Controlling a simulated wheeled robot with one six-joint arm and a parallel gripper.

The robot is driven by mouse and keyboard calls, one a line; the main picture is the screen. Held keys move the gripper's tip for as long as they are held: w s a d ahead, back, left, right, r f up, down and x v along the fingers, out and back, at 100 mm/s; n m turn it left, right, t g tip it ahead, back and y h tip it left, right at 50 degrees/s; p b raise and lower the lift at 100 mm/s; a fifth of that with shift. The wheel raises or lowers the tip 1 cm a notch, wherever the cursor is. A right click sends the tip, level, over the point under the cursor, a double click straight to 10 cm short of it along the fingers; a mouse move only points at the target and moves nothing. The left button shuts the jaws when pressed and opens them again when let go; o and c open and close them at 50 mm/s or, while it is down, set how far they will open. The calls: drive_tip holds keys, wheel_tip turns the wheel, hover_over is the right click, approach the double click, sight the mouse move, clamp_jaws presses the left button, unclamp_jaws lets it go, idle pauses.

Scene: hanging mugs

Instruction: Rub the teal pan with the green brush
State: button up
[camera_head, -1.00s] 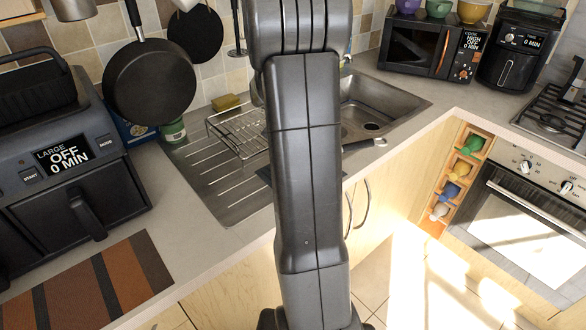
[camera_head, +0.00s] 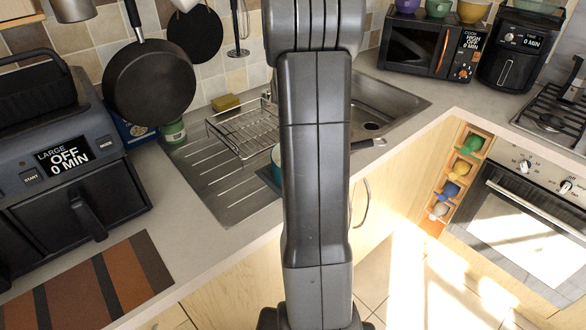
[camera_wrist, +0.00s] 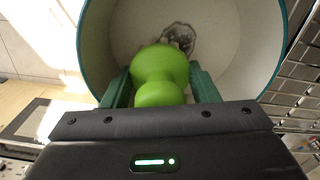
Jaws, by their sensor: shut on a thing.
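The teal pan (camera_wrist: 235,55) fills most of the wrist view, with a pale inside and a teal rim. A dark, patchy grey mark shows on its inner bottom. My gripper (camera_wrist: 162,88) is shut on the green brush (camera_wrist: 160,66), its green fingers on either side of the rounded handle. The brush is over the pan's inside, its head close to the dark mark. In the head view only a sliver of the pan (camera_head: 276,156) shows beside my arm; the gripper and brush are hidden there.
A wire dish rack (camera_head: 245,130) stands on the drainboard beside the pan, with a yellow-green sponge (camera_head: 226,103) behind it. The sink basin (camera_head: 375,110) lies to the right. A large air fryer (camera_head: 70,160) and a striped mat (camera_head: 95,285) occupy the left counter.

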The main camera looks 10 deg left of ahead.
drive_tip(key=shift+s+a+f, duration=0.1)
drive_tip(key=shift+s+a, duration=0.15)
drive_tip(key=shift+a, duration=0.35)
drive_tip(key=shift+s+a, duration=0.2)
drive_tip(key=shift+a, duration=0.35)
drive_tip(key=shift+s+a, duration=0.2)
drive_tip(key=shift+a, duration=0.4)
drive_tip(key=shift+s+a, duration=0.2)
drive_tip(key=shift+a, duration=0.4)
drive_tip(key=shift+w+d+r, duration=0.1)
drive_tip(key=shift+w+d, duration=0.15)
drive_tip(key=shift+d, duration=0.35)
drive_tip(key=shift+w+d+r, duration=0.1)
drive_tip(key=shift+w+d, duration=0.15)
drive_tip(key=shift+d, duration=0.35)
